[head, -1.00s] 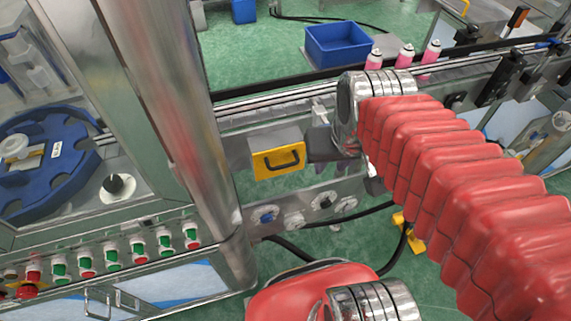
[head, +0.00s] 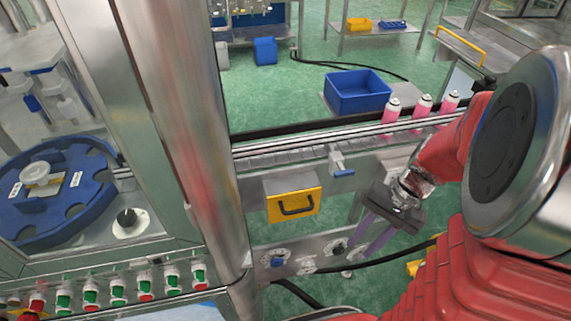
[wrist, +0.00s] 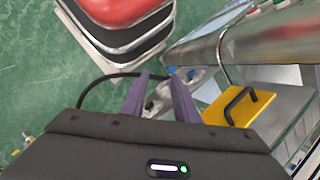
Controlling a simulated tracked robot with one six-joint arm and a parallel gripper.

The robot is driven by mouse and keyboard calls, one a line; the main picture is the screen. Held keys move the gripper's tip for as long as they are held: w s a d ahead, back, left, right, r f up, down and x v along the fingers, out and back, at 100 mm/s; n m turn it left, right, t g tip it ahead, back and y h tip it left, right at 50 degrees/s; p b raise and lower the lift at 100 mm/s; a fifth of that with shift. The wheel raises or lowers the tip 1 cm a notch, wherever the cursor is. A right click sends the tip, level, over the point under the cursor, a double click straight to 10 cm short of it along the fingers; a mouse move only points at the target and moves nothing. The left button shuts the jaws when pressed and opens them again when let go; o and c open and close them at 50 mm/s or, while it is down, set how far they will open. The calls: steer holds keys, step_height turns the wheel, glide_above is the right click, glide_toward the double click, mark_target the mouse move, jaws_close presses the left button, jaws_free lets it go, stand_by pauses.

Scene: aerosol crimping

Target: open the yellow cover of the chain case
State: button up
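The yellow cover (head: 292,206) with its black handle (head: 297,208) is on the front of a grey case below the conveyor in the head view. It looks shut. In the wrist view the yellow cover (wrist: 238,104) and its handle (wrist: 240,100) lie to the right of my fingers. My gripper (head: 364,248) has purple fingers and hangs to the right of the cover in the head view, apart from it. In the wrist view my gripper (wrist: 160,82) has its two fingers spread with a gap between them and nothing in it.
A steel post (head: 190,120) stands left of the cover, above a panel of red and green buttons (head: 115,290). The conveyor rail (head: 290,150) runs above, with pink cans (head: 421,106) on it.

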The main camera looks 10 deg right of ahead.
steer(key=f+m+y, duration=0.1)
steer(key=f+y, duration=0.1)
steer(key=m+t+y, duration=0.1)
steer(key=t+y, duration=0.5)
steer(key=y, duration=0.2)
glide_toward(300, 211)
steer(key=d, duration=0.4)
steer(key=shift+s+a+r, duration=0.15)
steer(key=shift+s+r, duration=0.1)
steer(key=shift+s, duration=0.1)
steer(key=x, duration=1.4)
steer(key=shift+s+f, duration=0.1)
jaws_close()
